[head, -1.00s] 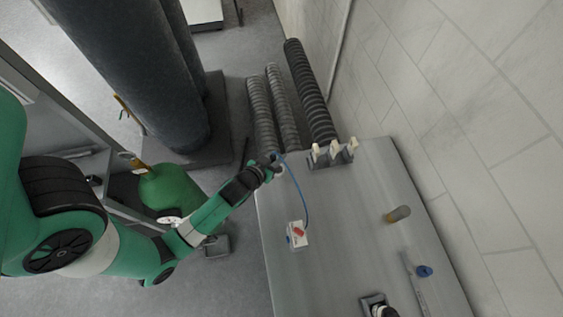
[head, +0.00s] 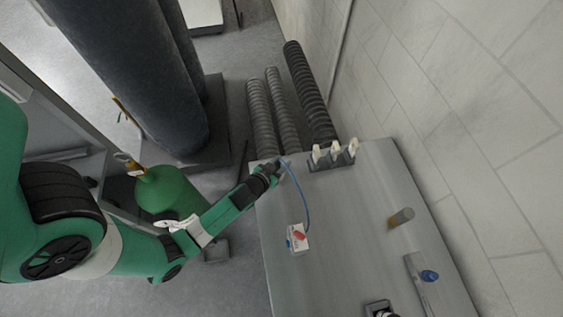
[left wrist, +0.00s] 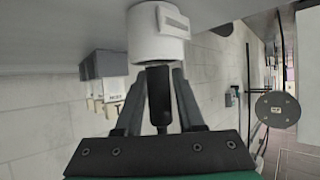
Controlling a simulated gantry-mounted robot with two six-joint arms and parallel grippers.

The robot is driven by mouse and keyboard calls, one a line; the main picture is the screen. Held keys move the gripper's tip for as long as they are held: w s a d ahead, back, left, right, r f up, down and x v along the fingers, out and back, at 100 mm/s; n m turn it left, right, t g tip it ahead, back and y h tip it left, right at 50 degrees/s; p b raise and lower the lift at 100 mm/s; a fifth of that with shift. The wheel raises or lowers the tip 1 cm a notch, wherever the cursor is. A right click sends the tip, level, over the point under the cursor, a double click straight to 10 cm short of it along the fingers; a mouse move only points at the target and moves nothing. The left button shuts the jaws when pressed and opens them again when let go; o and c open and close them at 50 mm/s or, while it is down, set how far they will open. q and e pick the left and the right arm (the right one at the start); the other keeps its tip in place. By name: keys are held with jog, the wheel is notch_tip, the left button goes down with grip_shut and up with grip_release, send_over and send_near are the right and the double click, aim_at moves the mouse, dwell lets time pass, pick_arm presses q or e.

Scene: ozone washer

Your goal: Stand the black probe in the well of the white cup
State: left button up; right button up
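My left gripper (head: 272,168) is over the far left corner of the table in the head view. In the left wrist view its two fingers (left wrist: 158,100) are closed on the sides of the black probe (left wrist: 158,92). The white cup (left wrist: 157,35) is straight ahead of the fingers, and the probe's far end meets the cup's near rim in the picture. I cannot tell whether the end is inside the well or only against or in front of it. In the head view the gripper hides the cup and the probe.
A blue cable (head: 303,200) runs from the left gripper to a small white box (head: 297,240). A dark rack with pale-topped pieces (head: 335,156) stands right of the gripper. The table's middle is clear.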

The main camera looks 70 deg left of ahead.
pick_arm(q)
jog(key=shift+o, duration=1)
jog(key=shift+r, duration=0.25)
jog(key=shift+s+d+r+p, duration=0.15)
jog(key=shift+s+d+p, duration=0.1)
jog(key=shift+s+p, duration=0.05)
jog(key=v, duration=1.1)
jog(key=shift+r, duration=0.1)
